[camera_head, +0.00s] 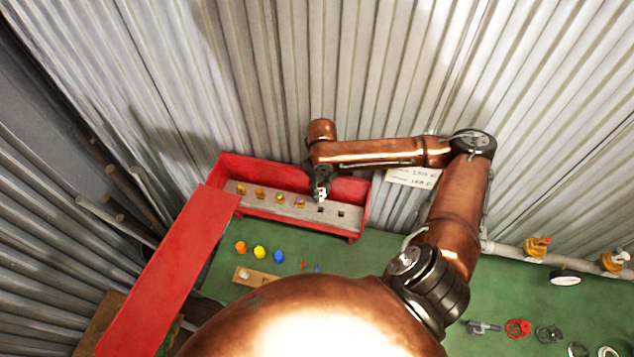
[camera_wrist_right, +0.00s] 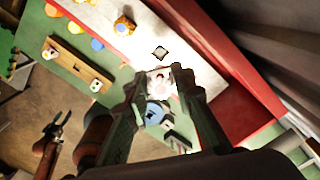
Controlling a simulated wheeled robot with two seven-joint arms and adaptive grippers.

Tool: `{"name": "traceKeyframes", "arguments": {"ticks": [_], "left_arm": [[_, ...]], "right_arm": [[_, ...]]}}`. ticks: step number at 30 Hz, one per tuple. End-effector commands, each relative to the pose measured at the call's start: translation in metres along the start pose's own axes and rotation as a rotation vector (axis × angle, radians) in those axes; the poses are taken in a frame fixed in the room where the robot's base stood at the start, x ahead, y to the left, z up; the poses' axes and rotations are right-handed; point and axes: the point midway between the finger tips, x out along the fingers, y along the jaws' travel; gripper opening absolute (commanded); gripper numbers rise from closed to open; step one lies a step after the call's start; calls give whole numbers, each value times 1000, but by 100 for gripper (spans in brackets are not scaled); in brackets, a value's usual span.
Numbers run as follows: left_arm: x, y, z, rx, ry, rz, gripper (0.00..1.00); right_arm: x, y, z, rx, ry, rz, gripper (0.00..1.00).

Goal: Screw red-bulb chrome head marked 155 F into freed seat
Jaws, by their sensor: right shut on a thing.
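My right gripper (camera_head: 321,192) reaches down into the red box, over the right part of its grey rack (camera_head: 308,211). It is shut on a small pale head with a touch of red, probably the red-bulb chrome head (camera_wrist_right: 161,78); its marking is unreadable. The rack shows two dark square seats on the right, one (camera_head: 320,210) just below the gripper and one (camera_head: 341,214) farther right. A square seat (camera_wrist_right: 161,53) also shows just past the fingertips in the right wrist view. A dark claw, seemingly my left gripper (camera_wrist_right: 52,127), shows at left there, its jaws unclear.
Several brass heads (camera_head: 260,194) stand in the rack's left part. The box's red lid (camera_head: 165,275) hangs open at left. Orange, yellow and blue caps (camera_head: 260,252) and a wooden block (camera_head: 256,278) lie on the green bench (camera_head: 330,247).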

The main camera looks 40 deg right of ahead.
Motion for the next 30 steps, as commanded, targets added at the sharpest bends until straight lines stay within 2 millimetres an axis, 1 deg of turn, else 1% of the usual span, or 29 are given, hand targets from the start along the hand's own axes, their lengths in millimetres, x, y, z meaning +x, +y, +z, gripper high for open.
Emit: {"name": "traceKeyframes", "arguments": {"ticks": [3, 6, 17, 25, 27, 30], "left_arm": [[-3, 0, 0, 0, 0, 0, 40], [-3, 0, 1, 0, -1, 0, 40], [-4, 2, 6, -2, -8, 2, 40], [-17, 2, 4, -1, -8, 2, 40], [-11, 2, 5, -1, -7, 2, 40], [-7, 2, 5, -1, -7, 2, 40]], "right_arm": [[-2, -1, 1, -55, 0, -1, 0], [-2, 0, 3, -75, -1, -1, 0], [-2, 1, 4, -77, 0, -1, 0], [-4, 0, 3, -75, 1, 0, 0], [6, 0, 3, -74, 1, 0, 0], [16, 0, 3, -73, 1, 0, 0]]}}
